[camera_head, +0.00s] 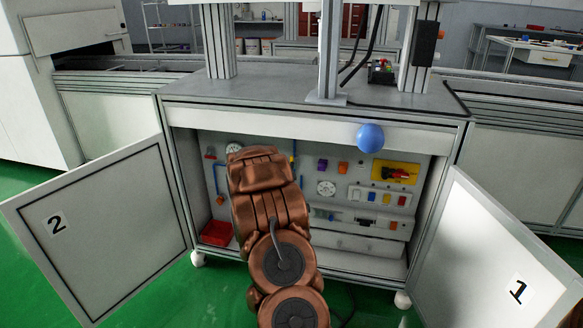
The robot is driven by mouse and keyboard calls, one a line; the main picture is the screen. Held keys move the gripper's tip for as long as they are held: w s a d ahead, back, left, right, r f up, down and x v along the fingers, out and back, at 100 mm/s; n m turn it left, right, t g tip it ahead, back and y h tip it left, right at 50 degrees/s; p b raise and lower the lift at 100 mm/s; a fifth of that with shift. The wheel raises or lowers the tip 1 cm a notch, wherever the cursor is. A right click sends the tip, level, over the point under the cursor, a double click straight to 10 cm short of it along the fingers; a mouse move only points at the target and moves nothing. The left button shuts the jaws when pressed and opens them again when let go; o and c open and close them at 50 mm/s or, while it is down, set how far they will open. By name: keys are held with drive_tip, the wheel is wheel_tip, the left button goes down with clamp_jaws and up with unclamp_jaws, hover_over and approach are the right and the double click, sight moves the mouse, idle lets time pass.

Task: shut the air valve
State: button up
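My copper-coloured arm reaches into the open cabinet (310,124) from the front. Its far end is at the left middle of the back panel, and my gripper is hidden behind the arm links. I cannot tell for sure which fitting is the air valve. A red-and-black fitting sits on a yellow plate (408,167) at the upper right of the panel. Red and blue fittings with tubing (218,185) are at the left. A thin blue-and-yellow part (293,152) shows just right of the arm. The arm covers part of the panel.
Door 2 (110,235) stands open at the left and door 1 (490,255) at the right. A blue ball (370,137) shows before the cabinet's top edge. A red tray (216,233) lies at the cabinet's lower left. Gauges (326,187) and coloured switches are right of my arm.

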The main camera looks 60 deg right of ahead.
sight(291, 158)
drive_tip(key=shift+s+b+x, duration=0.25)
drive_tip(key=shift+b+x, duration=0.2)
drive_tip(key=shift+x, duration=1.6)
drive_tip(key=shift+s+b+x, duration=0.2)
drive_tip(key=shift+b+x, duration=0.2)
drive_tip(key=shift+x, duration=1.65)
drive_tip(key=shift+d+f, duration=0.15)
drive_tip(key=shift+d, duration=0.05)
drive_tip(key=shift+c, duration=0.4)
clamp_jaws()
